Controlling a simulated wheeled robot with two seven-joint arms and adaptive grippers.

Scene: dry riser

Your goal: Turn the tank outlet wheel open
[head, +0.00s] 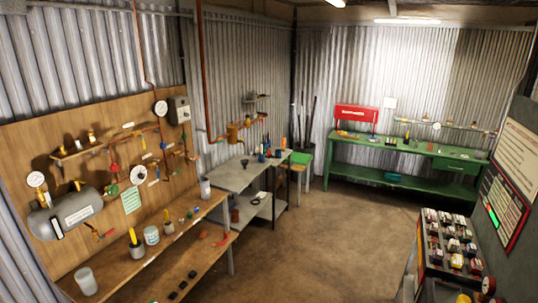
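A grey horizontal tank (68,215) hangs on the wooden wall board (30,140) at the left. A short copper-coloured fitting with a small red part (103,233) sits just right of the tank's lower end. It may be the outlet wheel, but it is too small to tell, and so is whether it is open or closed. A white-faced gauge (36,180) is above the tank. Neither of my grippers shows in the head view.
A wooden bench (150,268) with jars and small parts runs below the board. A grey metal table (235,178) stands beyond it. A green workbench (400,158) is at the back. A rack of parts (432,255) stands at right. The middle floor (320,230) is clear.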

